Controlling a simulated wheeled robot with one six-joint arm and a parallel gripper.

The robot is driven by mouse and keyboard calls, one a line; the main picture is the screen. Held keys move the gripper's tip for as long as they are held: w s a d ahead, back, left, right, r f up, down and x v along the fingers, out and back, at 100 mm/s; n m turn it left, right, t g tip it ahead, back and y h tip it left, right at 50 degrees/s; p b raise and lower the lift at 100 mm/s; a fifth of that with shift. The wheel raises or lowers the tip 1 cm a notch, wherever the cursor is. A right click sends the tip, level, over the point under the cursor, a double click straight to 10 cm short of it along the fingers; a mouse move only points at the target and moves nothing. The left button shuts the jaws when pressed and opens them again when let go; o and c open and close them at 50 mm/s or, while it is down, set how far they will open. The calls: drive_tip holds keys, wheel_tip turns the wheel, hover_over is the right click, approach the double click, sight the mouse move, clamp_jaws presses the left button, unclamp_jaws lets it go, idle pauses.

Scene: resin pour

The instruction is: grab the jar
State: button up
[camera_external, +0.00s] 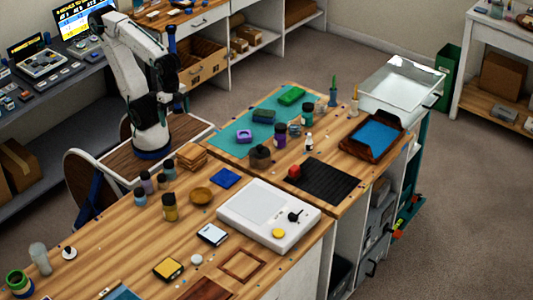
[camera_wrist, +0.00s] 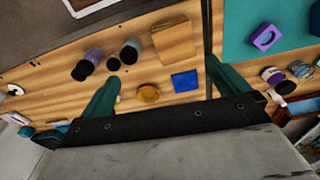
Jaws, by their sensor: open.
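Several small dark-lidded jars stand on the wooden bench, and I cannot tell which one is meant. In the outside view, a yellow-brown jar (camera_external: 169,208) stands left of a wooden dish, with a grey-lavender jar (camera_external: 147,184) behind it. A purple-labelled jar (camera_external: 280,138) and a brown jar (camera_external: 260,158) stand farther right. In the wrist view, a lavender jar (camera_wrist: 92,59) and a grey-green jar (camera_wrist: 130,53) lie beyond my left finger. My gripper (camera_wrist: 168,90) is open and empty, its two green fingers wide apart above the bench, apart from the jars.
The wooden dish (camera_external: 201,195), blue square (camera_external: 225,178) and wood stack (camera_external: 190,154) are near the jars. A white scale-like device (camera_external: 262,207) stands to the right. A teal mat (camera_external: 228,143) and clear tank (camera_external: 401,91) are farther off. The bench front left has bare room.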

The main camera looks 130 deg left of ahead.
drive_tip(key=shift+s+a+r+n+t, duration=0.15)
drive_tip(key=shift+a+r+n+t, duration=0.15)
drive_tip(key=shift+a, duration=0.25)
drive_tip(key=c, duration=0.6)
drive_tip(key=shift+o, duration=0.2)
drive_tip(key=shift+d, duration=0.1)
drive_tip(key=m+g, duration=0.2)
drive_tip(key=m, duration=0.3)
hover_over(168, 197)
drive_tip(key=f, duration=0.9)
drive_tip(key=shift+s+a+f, duration=0.2)
drive_tip(key=shift+s+f, duration=0.05)
drive_tip(key=shift+f, duration=0.1)
drive_tip(key=shift+w+d+f+n+t, duration=0.1)
drive_tip(key=shift+w+n+t, duration=0.1)
drive_tip(key=shift+n+t, duration=0.1)
wheel_tip(168, 197, down, 7)
drive_tip(key=shift+w+d+f, duration=0.1)
drive_tip(key=shift+w+f, duration=0.05)
